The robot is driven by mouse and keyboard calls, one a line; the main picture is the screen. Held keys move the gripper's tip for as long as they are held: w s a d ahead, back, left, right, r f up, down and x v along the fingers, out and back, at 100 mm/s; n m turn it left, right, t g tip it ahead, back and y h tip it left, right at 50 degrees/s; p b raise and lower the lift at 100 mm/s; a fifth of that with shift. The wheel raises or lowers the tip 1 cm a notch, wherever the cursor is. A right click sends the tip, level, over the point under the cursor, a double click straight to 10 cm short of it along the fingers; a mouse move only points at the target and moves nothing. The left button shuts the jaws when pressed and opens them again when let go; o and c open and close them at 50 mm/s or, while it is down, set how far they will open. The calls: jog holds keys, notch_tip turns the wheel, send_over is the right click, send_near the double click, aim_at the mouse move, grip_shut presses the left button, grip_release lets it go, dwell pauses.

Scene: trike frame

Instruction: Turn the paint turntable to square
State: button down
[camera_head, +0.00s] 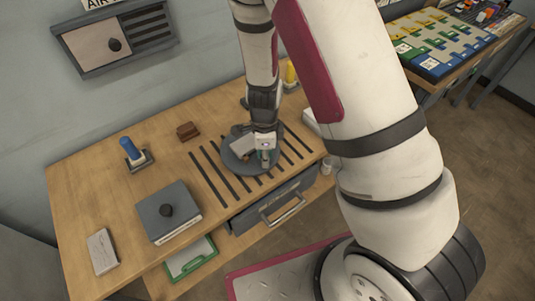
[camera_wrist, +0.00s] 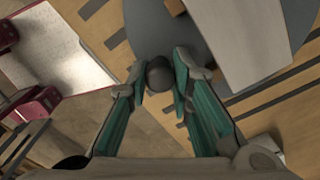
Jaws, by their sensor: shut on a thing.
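The paint turntable (camera_head: 236,165) is a round dark grey disc on the wooden bench, over dark slots. In the wrist view its grey disc (camera_wrist: 150,30) fills the top middle. A pale grey block (camera_head: 243,144) sits on the disc; it also shows in the wrist view (camera_wrist: 240,35), with its edges at a slant to the slots. My gripper (camera_head: 265,158) is low at the disc's near right edge. In the wrist view its green-sided fingers (camera_wrist: 160,82) are closed around a small dark round knob (camera_wrist: 160,72) at the disc's edge. The fingertips partly hide the knob.
A drawer handle (camera_head: 283,208) juts out below the front edge. A wall box (camera_head: 115,40) hangs behind.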

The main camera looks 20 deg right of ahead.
jog(key=shift+a, duration=0.15)
dwell(0.4)
jog(key=c, duration=1.4)
grip_release()
notch_tip(320, 180, up, 12)
jog(key=shift+r, duration=0.1)
